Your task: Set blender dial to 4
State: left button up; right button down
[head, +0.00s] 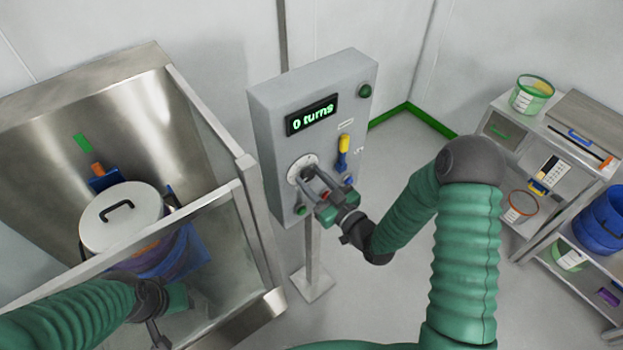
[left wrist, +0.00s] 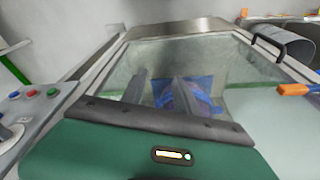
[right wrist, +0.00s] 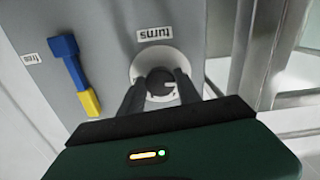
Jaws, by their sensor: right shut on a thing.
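The blender control box (head: 300,120) is a grey cabinet on a post, and its display (head: 312,116) reads "0 turns". A light pointer mark shows on the knob. My left gripper (left wrist: 160,92) is low at the left in the head view, by the glass-walled enclosure; its fingers look apart, with nothing seen between them.
A yellow and blue lever (head: 343,152) and a green button (head: 365,91) are on the box. The steel enclosure (head: 245,165) at left holds a white-lidded container (head: 120,222). A shelf unit (head: 505,120) with tubs stands at right.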

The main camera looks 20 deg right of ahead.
jog(key=shift+d+m, duration=0.1)
jog(key=shift+m, duration=0.5)
jog(key=m, duration=1)
jog(key=c, duration=0.9)
grip_release()
jog(key=shift+o, duration=0.2)
jog(key=shift+s, duration=0.1)
